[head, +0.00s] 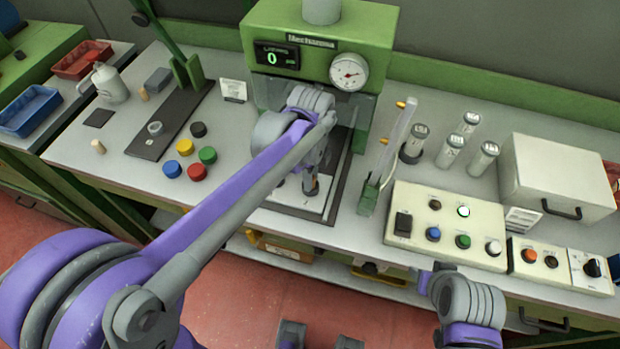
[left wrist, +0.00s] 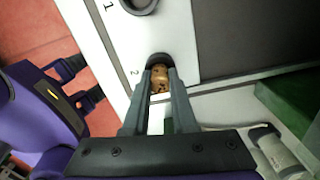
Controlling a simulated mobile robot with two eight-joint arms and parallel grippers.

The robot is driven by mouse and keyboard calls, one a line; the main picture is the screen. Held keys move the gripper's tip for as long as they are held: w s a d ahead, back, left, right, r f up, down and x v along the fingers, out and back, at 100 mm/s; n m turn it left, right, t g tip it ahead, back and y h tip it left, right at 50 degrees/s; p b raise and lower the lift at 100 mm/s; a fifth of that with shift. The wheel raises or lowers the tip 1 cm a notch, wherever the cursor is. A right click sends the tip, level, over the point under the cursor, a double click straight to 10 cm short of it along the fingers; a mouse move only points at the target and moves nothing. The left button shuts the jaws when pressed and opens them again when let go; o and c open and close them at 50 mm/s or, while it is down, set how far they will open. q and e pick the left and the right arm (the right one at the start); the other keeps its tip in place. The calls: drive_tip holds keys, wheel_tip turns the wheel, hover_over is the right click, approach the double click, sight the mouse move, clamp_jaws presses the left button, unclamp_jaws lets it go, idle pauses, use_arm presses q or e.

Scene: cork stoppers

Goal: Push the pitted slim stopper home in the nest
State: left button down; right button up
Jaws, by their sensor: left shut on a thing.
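The pitted slim stopper (left wrist: 161,72) is tan cork with dark pits. In the left wrist view it sits between the fingers of my left gripper (left wrist: 160,85), which is shut on it at the dark hole marked 2. The nest (left wrist: 177,32) is a white plate with numbered holes; it also shows under the press in the head view (head: 288,199). There my left gripper (head: 311,190) is over the plate, and the stopper is too hidden to make out. How deep the stopper sits I cannot tell. My right gripper (head: 319,340) is at the bottom edge, fingers apart and empty.
The green press (head: 322,50) stands behind the nest. A clear guard on a green post (head: 369,194) and a button box (head: 445,222) are to the right.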

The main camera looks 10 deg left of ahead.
use_arm(q)
drive_tip(key=shift+s+d+f, duration=0.1)
drive_tip(key=shift+s+f, duration=0.15)
drive_tip(key=shift+f, duration=0.45)
drive_tip(key=shift+s+d+f, duration=0.1)
drive_tip(key=shift+s+f, duration=0.1)
drive_tip(key=shift+f, duration=0.45)
use_arm(e)
drive_tip(key=shift+f, duration=0.25)
use_arm(q)
drive_tip(key=c, duration=0.6)
unclamp_jaws()
drive_tip(key=shift+c, duration=0.2)
drive_tip(key=r, duration=0.2)
drive_tip(key=w+r, duration=0.1)
drive_tip(key=r, duration=0.2)
drive_tip(key=shift+w+a+p, duration=0.1)
drive_tip(key=shift+a+p, duration=0.05)
drive_tip(key=shift+p, duration=0.15)
use_arm(e)
drive_tip(key=shift+w+a+r, duration=0.1)
drive_tip(key=shift+w+r, duration=0.15)
drive_tip(key=shift+w, duration=0.45)
use_arm(q)
wheel_tip(320, 180, up, 8)
drive_tip(key=shift+r+p, duration=0.25)
drive_tip(key=shift+p, duration=0.15)
use_arm(e)
drive_tip(key=shift+r, duration=0.5)
